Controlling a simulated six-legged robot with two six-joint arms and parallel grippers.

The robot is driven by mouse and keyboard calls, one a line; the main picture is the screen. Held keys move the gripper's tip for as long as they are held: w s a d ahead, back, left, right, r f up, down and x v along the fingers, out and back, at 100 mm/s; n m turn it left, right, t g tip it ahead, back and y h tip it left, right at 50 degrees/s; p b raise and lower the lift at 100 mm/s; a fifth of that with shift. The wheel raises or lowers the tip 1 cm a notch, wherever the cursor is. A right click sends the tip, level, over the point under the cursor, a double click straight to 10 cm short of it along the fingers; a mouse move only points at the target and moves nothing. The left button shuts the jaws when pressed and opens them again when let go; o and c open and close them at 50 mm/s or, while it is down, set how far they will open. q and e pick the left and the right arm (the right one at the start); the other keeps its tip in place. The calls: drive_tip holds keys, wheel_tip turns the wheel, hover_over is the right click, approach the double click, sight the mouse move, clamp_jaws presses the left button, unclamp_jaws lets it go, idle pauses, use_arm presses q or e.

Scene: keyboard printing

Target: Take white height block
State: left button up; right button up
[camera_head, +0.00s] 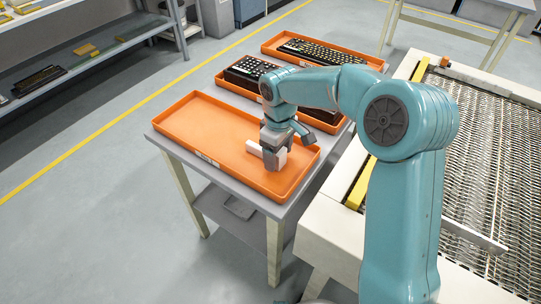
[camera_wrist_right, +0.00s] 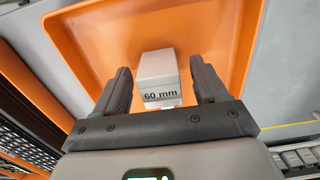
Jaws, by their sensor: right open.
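The white height block (camera_wrist_right: 157,70), marked "60 mm", stands in the nearest orange tray (camera_head: 190,122). In the right wrist view it sits between the two dark fingers of my right gripper (camera_wrist_right: 162,82), with a gap on each side. In the head view my right gripper (camera_head: 270,150) is low over the right end of that tray, and a white piece (camera_head: 254,148) shows beside its fingers. The gripper is open and not closed on the block. My left gripper is not in view.
Two more orange trays with black keyboards (camera_head: 310,50) lie behind on the grey table (camera_head: 170,146). A mesh conveyor (camera_head: 480,150) with a yellow edge strip (camera_head: 361,184) stands to the right. Shelving (camera_head: 90,62) is at the upper left. The left part of the nearest tray is empty.

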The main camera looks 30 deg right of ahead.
drive_tip(key=shift+f, duration=0.1)
drive_tip(key=shift+c, duration=0.3)
clamp_jaws()
wheel_tip(320, 180, up, 20)
drive_tip(key=p, duration=0.4)
